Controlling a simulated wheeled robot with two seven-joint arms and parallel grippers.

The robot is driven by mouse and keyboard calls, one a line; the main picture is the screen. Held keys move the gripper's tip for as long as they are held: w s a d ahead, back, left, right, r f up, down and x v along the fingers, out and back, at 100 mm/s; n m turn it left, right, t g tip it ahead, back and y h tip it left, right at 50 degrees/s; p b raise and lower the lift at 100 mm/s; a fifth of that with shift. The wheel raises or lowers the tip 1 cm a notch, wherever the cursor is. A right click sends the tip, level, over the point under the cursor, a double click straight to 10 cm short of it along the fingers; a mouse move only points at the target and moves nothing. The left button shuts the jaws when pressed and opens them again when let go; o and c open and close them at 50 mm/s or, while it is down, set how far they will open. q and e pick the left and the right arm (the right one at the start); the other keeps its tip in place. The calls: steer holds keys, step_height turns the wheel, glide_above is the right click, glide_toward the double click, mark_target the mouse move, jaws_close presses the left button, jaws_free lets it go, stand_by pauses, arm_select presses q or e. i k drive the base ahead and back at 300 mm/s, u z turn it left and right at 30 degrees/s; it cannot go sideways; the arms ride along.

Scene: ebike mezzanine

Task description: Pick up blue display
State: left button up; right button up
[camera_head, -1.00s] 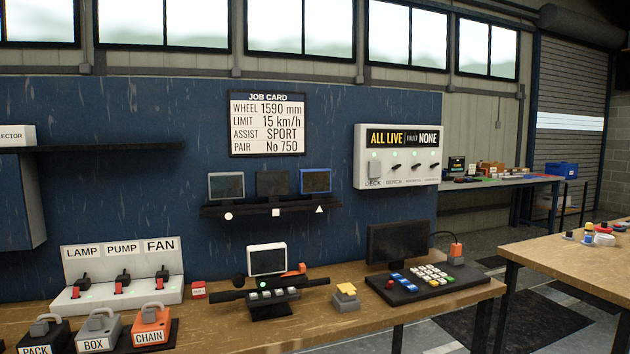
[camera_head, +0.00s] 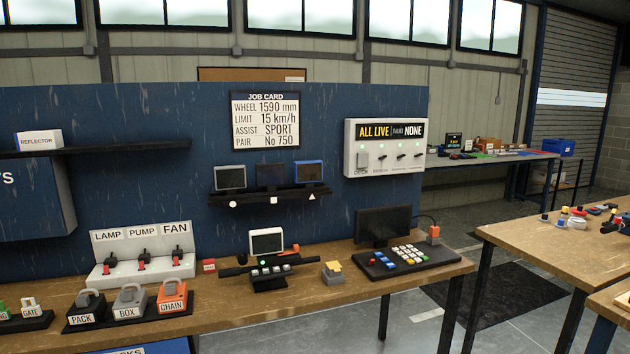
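The blue display (camera_head: 309,171) is a small blue-framed screen at the right end of a black wall shelf (camera_head: 268,196), above a white triangle mark. Next to it on the same shelf stand a black display (camera_head: 271,176) in the middle and a grey-white display (camera_head: 230,177) at the left. Another white-framed display (camera_head: 266,241) is mounted on a dark bar on the bench below. Neither of my grippers shows in the head view.
The wooden bench (camera_head: 223,305) runs below the shelf, with labelled padlocks (camera_head: 172,294), a switch panel (camera_head: 143,252) and a keypad with a dark monitor (camera_head: 383,226). A second wooden table (camera_head: 530,240) stands at the right. Grey floor shows between them.

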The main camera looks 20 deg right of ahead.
mark_target(307, 172)
steer(key=u, duration=0.05)
steer(key=k, duration=0.7)
steer(key=z, duration=1.25)
steer(key=i, duration=2)
steer(key=u, duration=0.4)
steer(key=i, duration=1.2)
steer(key=u, duration=1.2)
